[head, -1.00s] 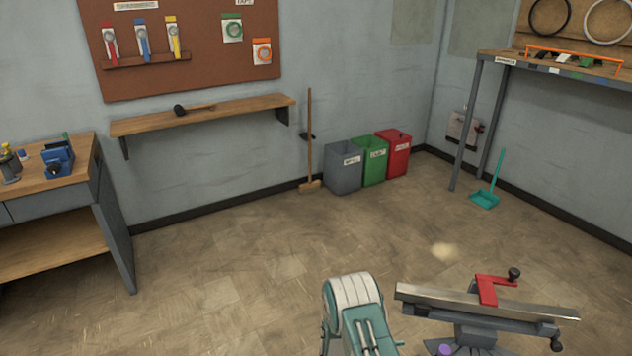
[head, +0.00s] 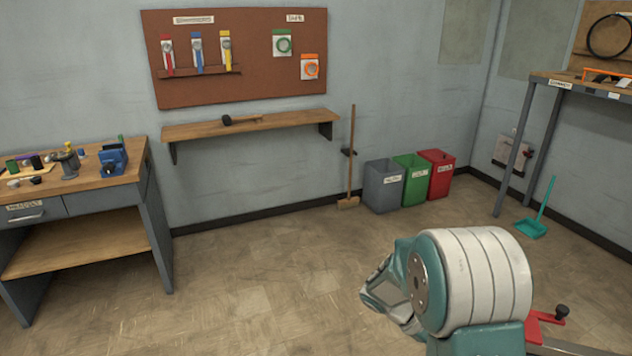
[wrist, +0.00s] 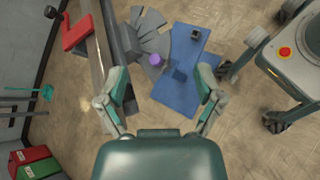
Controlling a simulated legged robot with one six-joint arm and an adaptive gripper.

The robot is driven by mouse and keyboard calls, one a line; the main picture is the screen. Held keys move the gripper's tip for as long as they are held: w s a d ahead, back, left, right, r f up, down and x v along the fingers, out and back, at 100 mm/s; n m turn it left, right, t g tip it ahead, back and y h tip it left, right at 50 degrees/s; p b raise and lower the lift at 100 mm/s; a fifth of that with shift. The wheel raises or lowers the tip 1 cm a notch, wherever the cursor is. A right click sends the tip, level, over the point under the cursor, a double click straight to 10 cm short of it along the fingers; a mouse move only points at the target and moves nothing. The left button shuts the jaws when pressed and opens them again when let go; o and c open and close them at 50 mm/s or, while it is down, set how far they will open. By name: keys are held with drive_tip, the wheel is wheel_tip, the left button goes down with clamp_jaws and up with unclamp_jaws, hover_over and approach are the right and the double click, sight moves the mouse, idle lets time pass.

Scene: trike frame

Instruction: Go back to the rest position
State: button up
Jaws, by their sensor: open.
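My gripper (wrist: 161,85) shows in the wrist view with its two fingers spread wide apart and nothing between them. It hangs above the floor, over a blue mat (wrist: 177,95) and a grey stand with a fanned base (wrist: 152,40). A metal beam with a red clamp (head: 540,325) is partly hidden behind my arm; the red clamp also shows in the wrist view (wrist: 77,33).
A workbench (head: 90,185) with tools stands at the left. Grey, green and red bins (head: 410,180) and a broom (head: 351,160) stand by the wall. A wheeled machine (wrist: 290,60) is near my gripper. The middle floor is clear.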

drive_tip(key=s+a+r+m+t+y, duration=0.4)
drive_tip(key=s+a+r+t+y, duration=0.1)
drive_tip(key=s+r, duration=0.3)
drive_tip(key=s+a+r+m+t+y, duration=0.4)
drive_tip(key=s+a+r, duration=0.3)
drive_tip(key=s+r, duration=0.2)
drive_tip(key=shift+a+r+t+y, duration=0.2)
drive_tip(key=shift+r+t+y, duration=0.3)
drive_tip(key=shift+r+y, duration=0.25)
